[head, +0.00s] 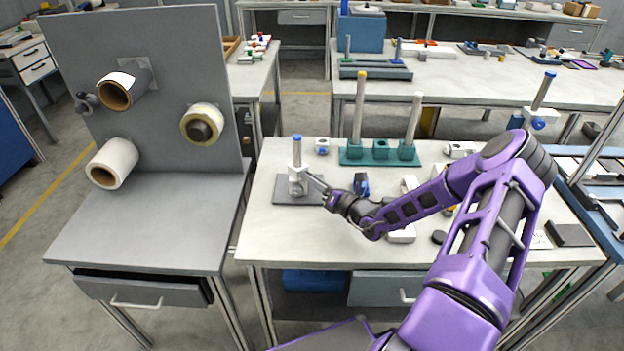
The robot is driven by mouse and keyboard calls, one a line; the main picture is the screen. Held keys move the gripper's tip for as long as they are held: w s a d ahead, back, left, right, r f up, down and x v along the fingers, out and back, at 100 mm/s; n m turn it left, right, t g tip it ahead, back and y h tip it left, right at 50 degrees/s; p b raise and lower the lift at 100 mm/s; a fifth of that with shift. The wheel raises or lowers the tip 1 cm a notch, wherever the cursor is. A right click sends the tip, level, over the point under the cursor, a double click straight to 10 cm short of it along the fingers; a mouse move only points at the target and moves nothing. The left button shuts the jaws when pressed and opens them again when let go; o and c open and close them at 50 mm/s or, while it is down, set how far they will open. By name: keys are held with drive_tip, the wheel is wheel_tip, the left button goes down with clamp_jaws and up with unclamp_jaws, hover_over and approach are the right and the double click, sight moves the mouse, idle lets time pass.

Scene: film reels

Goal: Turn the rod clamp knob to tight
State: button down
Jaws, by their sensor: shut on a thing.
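A short metal rod (297,151) with a blue tip stands upright on a dark grey base plate (285,199) at the left of the middle bench. The clamp and rod look upright.
A small blue-and-white block (322,146) and a blue tool (361,185) lie close by. A grey panel (140,60) with rolls stands left, across a gap. The bench front left is clear.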

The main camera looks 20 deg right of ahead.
drive_tip(key=c, duration=0.6)
unclamp_jaws()
drive_tip(key=v, duration=1.7)
drive_tip(key=shift+s+d, duration=0.1)
drive_tip(key=shift+s, duration=0.15)
